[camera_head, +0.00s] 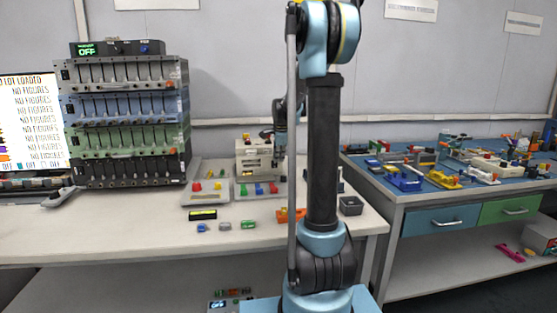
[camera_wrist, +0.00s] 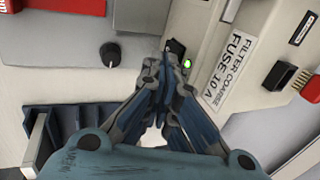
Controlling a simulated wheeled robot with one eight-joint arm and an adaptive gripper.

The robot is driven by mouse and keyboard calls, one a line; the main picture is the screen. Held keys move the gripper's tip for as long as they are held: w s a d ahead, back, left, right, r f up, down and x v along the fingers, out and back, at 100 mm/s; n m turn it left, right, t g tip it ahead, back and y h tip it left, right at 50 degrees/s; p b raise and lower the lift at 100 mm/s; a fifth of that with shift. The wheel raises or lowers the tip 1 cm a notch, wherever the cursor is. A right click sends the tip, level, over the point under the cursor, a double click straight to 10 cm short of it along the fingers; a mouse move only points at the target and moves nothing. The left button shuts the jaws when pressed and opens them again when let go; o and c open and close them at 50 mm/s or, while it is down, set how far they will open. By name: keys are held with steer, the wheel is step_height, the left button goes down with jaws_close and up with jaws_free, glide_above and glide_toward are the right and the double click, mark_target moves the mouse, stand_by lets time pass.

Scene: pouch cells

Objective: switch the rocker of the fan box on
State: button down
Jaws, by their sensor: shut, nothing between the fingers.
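A beige box (camera_head: 250,161), which I take to be the fan box, stands at the back of the white bench in the head view. In the wrist view its light panel (camera_wrist: 205,35) carries a "FILTER COARSE FUSE 10 A" label. A small black rocker (camera_wrist: 175,47) sits on the panel, partly hidden by my fingertips. A small green lamp (camera_wrist: 187,63) glows beside it. My gripper (camera_wrist: 161,62) is shut and empty, its tips right at the rocker. I cannot tell whether they touch it, or which way the rocker is tilted.
A black knob (camera_wrist: 110,55) is left of my fingers, and a black socket (camera_wrist: 279,75) is to the right. A rack of cell trays (camera_head: 125,120) stands on the left, topped by a dark unit (camera_head: 117,48) showing "OFF". Small coloured parts lie on the bench.

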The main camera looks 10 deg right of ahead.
steer(key=v, duration=1.1)
steer(key=shift+s, duration=0.2)
steer(key=shift+f, duration=0.1)
